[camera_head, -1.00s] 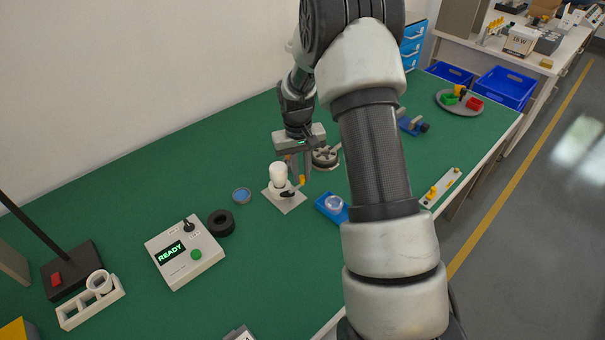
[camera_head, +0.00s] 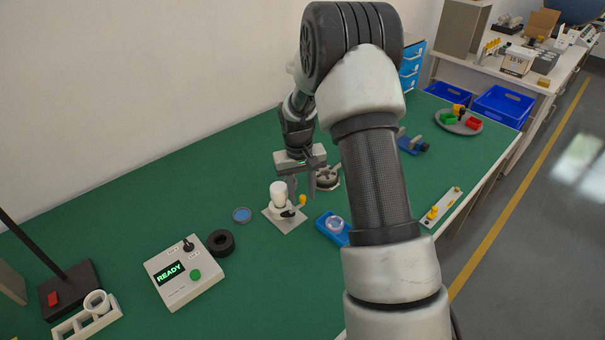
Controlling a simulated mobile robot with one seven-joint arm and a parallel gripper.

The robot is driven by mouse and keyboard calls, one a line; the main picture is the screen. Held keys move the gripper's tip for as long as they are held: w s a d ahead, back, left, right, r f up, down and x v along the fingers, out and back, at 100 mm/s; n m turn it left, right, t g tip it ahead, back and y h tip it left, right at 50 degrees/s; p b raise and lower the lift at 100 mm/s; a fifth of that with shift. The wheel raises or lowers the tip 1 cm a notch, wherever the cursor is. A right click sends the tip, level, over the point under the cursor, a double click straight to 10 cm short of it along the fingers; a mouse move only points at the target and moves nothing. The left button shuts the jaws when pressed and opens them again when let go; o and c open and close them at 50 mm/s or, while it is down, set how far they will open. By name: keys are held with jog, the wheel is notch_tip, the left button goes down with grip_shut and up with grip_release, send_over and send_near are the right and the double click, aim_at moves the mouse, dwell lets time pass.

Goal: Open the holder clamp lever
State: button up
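The bulb holder (camera_head: 285,220) is a pale square plate on the green bench, left of my arm. A white bulb (camera_head: 278,193) stands upright in it. The clamp lever (camera_head: 301,201) has a yellow-orange tip and sits on the holder's right side, with a dark part beside the bulb. My gripper (camera_head: 302,192) points down just behind and above the lever. Its two grey fingers are apart, with a gap between them, and nothing is seen held. I cannot tell whether a finger touches the lever.
A control box (camera_head: 184,272) showing READY and a black ring (camera_head: 221,243) stand to the left. A blue block with a clear lens (camera_head: 334,225) is close on the right.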

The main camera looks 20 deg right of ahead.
jog(key=m, duration=0.1)
jog(key=s+m+p, duration=0.1)
jog(key=m, duration=0.1)
jog(key=s+m, duration=0.1)
jog(key=m, duration=0.1)
jog(key=shift+d+r+p, duration=0.15)
jog(key=shift+d+p, duration=0.05)
jog(key=shift+p, duration=0.1)
notch_tip(320, 180, up, 17)
jog(key=s+a+m+p, duration=0.1)
jog(key=m+p, duration=0.1)
jog(key=m, duration=0.5)
jog(key=s+a+r+n+t+p, duration=0.1)
jog(key=s+r+n, duration=0.4)
jog(key=s+r, duration=0.5)
jog(key=shift+a+r+t+y+p, duration=0.35)
jog(key=shift+a+r+t, duration=0.45)
jog(key=shift+r, duration=0.85)
jog(key=shift+a, duration=0.15)
jog(key=shift+c, duration=0.2)
